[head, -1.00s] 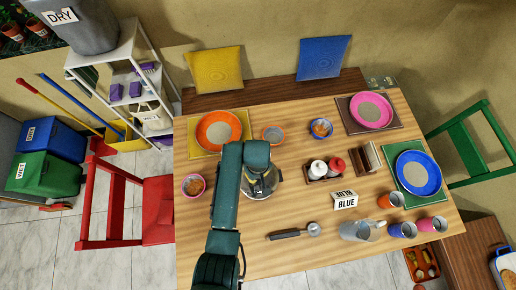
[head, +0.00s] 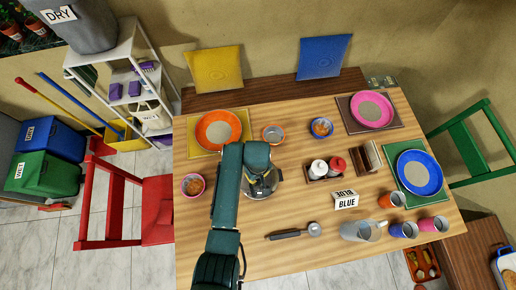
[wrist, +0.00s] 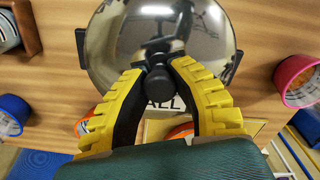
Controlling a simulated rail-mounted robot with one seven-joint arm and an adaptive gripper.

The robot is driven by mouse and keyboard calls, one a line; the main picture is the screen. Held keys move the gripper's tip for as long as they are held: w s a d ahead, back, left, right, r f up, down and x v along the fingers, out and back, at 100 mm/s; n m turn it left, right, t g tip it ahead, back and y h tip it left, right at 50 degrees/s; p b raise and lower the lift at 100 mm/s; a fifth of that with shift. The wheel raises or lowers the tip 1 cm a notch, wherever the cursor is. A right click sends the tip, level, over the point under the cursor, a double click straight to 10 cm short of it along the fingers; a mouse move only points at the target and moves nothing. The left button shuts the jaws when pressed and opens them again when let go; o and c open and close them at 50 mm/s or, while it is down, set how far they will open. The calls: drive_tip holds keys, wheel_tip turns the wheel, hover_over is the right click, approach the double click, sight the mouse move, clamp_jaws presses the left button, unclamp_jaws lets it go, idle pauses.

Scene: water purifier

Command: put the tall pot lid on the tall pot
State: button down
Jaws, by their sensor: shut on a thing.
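My gripper (wrist: 158,75) is shut on the black knob of a shiny metal lid (wrist: 118,40) in the wrist view. The tall pot's dark side handles (wrist: 236,64) show beyond the lid's left and right edges, and part of a label reading "ALL" shows below the knob. The lid is over the pot; whether it rests fully on the rim I cannot tell. In the head view, the metal lid and pot (head: 273,187) are mostly hidden by my arm, at the left-middle of the table.

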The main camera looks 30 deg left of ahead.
drive_tip(key=c, duration=1.3)
unclamp_jaws()
drive_tip(key=shift+o, duration=0.2)
wheel_tip(320, 180, up, 11)
drive_tip(key=p, duration=1.1)
drive_tip(key=shift+r, duration=0.1)
